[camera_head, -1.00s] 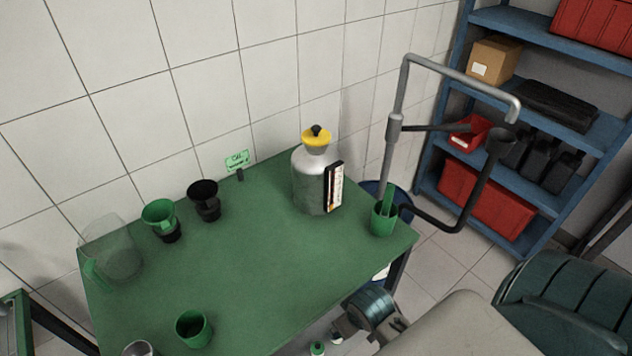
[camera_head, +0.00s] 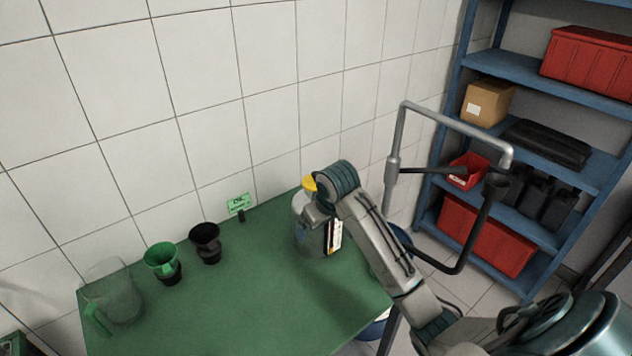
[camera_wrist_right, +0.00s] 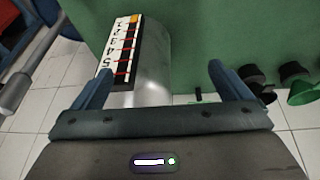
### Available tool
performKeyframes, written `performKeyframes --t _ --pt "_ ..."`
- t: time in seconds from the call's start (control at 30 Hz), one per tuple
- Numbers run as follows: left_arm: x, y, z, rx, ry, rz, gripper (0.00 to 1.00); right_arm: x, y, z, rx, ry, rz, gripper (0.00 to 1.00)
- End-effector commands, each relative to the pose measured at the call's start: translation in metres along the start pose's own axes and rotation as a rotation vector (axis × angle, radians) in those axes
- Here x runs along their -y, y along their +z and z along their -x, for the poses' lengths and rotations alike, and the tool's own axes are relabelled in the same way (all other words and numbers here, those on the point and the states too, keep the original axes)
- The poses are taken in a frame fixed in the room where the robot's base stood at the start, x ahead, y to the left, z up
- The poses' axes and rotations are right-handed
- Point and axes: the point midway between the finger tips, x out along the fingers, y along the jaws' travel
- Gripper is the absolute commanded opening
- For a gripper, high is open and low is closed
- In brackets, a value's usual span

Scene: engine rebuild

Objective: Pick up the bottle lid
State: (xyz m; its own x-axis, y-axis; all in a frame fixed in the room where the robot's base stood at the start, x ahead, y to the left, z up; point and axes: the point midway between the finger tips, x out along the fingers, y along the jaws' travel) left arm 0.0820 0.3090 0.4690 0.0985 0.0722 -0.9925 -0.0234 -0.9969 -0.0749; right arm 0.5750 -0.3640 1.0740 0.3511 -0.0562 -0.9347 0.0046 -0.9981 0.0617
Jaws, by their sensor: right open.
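The silver bottle (camera_head: 303,232) stands upright on the green table, with a numbered scale (camera_head: 334,236) on its side. My right gripper (camera_head: 316,208) is at the bottle's upper part, largely hidden by my wrist. In the right wrist view its two fingers stand wide apart, open (camera_wrist_right: 162,85), with the bottle body (camera_wrist_right: 152,68) and scale (camera_wrist_right: 121,48) beyond and between them. The lid does not show in that view, and I cannot tell whether the gripper touches it. My left gripper is out of view.
A grey pipe frame (camera_head: 397,140) rises at the right, near blue shelves (camera_head: 520,68). The table's middle is clear.

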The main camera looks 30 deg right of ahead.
Motion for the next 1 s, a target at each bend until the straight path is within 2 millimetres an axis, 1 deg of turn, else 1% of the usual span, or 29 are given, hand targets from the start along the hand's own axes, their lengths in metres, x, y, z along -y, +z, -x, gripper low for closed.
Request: performKeyframes --t 0.03,0.1,0.2,0.3,0.43,0.53,0.67,0.7,0.8,0.93,1.0 --pt "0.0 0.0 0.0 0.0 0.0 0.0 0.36 -0.012 -0.025 0.015 -0.01 0.002 -0.015 0.97" --pt "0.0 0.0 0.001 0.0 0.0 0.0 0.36 -0.027 -0.051 0.034 -0.016 -0.001 -0.035 0.97" --pt "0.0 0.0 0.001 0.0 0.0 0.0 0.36 -0.045 -0.083 0.062 -0.022 -0.009 -0.061 0.97" --pt "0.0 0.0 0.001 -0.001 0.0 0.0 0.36 -0.059 -0.104 0.085 -0.027 -0.017 -0.082 0.97" --pt "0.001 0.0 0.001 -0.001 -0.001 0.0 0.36 -0.068 -0.117 0.1 -0.03 -0.025 -0.098 0.97" --pt "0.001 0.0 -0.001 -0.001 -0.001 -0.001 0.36 -0.07 -0.12 0.094 -0.028 -0.028 -0.102 0.97" --pt "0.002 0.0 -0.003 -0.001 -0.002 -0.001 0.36 -0.069 -0.12 0.072 -0.026 -0.029 -0.101 0.97" --pt "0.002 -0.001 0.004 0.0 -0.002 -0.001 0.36 -0.069 -0.121 0.069 -0.026 -0.029 -0.102 0.97" --pt "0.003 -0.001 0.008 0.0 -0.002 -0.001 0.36 -0.068 -0.122 0.057 -0.027 -0.029 -0.101 0.97" --pt "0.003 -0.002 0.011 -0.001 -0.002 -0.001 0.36 -0.068 -0.122 0.048 -0.028 -0.028 -0.1 0.97" --pt "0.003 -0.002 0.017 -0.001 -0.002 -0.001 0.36 -0.068 -0.123 0.044 -0.027 -0.028 -0.101 0.97"
